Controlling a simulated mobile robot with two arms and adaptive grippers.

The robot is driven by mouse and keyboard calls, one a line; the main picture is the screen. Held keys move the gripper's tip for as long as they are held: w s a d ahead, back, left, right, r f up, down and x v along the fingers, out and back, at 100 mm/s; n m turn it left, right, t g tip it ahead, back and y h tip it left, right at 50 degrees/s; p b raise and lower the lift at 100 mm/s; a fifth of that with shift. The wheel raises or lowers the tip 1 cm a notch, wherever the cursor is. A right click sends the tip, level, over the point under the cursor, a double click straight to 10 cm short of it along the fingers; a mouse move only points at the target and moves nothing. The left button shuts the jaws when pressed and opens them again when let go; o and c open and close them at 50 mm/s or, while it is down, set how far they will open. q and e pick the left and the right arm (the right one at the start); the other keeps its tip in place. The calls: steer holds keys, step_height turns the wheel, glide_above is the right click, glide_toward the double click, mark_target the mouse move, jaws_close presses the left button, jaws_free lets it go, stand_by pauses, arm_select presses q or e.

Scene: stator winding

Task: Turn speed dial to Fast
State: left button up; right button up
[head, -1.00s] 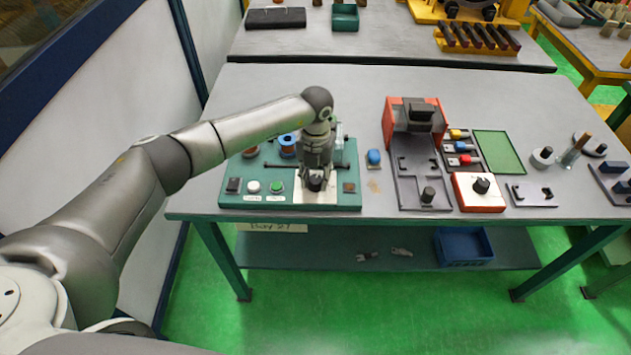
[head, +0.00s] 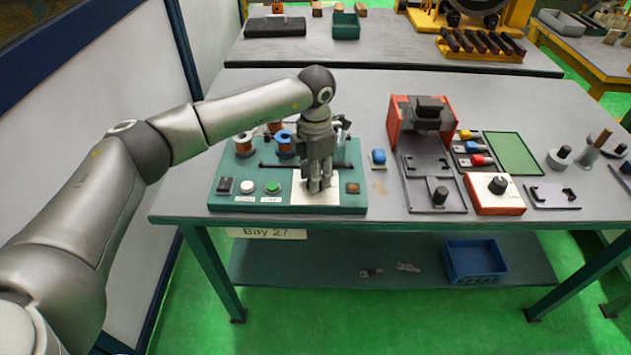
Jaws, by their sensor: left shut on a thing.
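The green winding station (head: 232,190) stands at the table's front left, with a white dial plate (head: 304,197) on its front part. My left gripper (head: 319,186) points straight down over this plate, its fingers closed on the speed dial. The fingers hide the dial, so I cannot read its setting. My right gripper is not in view.
A green button (head: 272,188), a white button (head: 247,187) and a black switch (head: 224,185) sit left of the plate. Copper and blue spools (head: 284,142) stand behind. A blue-capped part (head: 378,157) and a red box with a black knob (head: 495,198) are to the right.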

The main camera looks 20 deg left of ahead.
arm_select(q)
steer(key=shift+m+b, duration=0.8)
steer(key=shift+m, duration=0.4)
steer(key=shift+r, duration=0.1)
steer(key=o, duration=1)
steer(key=shift+o, duration=0.2)
step_height(320, 180, up, 12)
steer(key=shift+d, duration=0.1)
